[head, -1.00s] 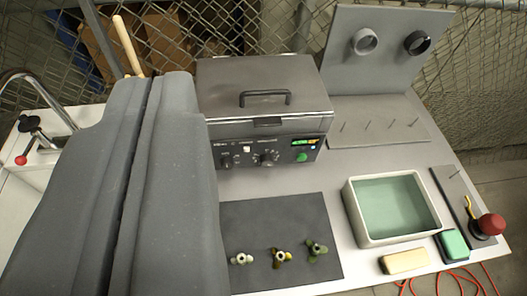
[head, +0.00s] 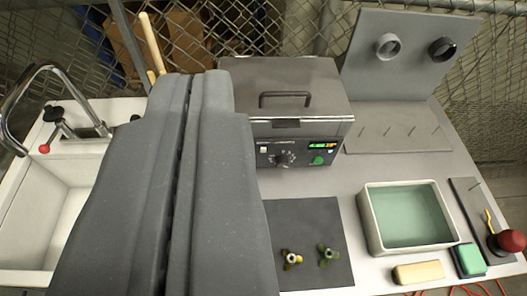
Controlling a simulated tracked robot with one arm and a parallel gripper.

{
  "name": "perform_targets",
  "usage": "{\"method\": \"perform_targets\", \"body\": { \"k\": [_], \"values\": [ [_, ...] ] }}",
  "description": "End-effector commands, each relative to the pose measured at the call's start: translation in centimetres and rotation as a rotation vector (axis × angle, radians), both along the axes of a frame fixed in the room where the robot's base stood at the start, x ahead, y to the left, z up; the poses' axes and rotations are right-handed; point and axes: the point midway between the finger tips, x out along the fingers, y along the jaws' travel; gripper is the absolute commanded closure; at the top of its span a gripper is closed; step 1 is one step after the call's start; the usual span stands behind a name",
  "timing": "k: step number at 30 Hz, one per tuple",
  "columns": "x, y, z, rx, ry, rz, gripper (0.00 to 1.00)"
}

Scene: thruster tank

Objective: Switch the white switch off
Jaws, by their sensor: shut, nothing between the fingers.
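The white switch (head: 264,150) is a small pale square on the front panel of a grey lidded device (head: 300,100). It sits left of a black dial (head: 283,160), a lit display (head: 321,146) and a green button (head: 317,160). Its on or off position is too small to tell. My gripper (head: 190,78) is large and grey in the foreground, with its two fingers pressed together and nothing between them. It appears left of the switch in the picture, apart from it, and hides the left part of the panel.
A white sink (head: 35,215) with a curved tap (head: 45,75) is at left. Propellers stand on a dark mat (head: 325,215) before the device.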

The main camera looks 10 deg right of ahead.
Motion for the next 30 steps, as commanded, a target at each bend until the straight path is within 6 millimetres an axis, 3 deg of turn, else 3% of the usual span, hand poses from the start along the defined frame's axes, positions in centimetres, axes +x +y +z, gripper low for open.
{"method": "perform_targets", "body": {
  "k": [4,7,14,23,30],
  "values": [
    [0.8,-0.3,-0.4,-0.066,0.003,-0.008,1.0],
    [2.4,-0.8,-1.6,-0.22,0.011,-0.02,1.0],
    [7.8,-2.8,-6.3,-0.849,0.074,-0.004,1.0],
    [13.5,-4.1,-14.9,-1.718,0.2,0.22,1.0],
    [15.4,-4.8,-24.6,-2.328,0.257,0.59,1.0]
  ]
}}
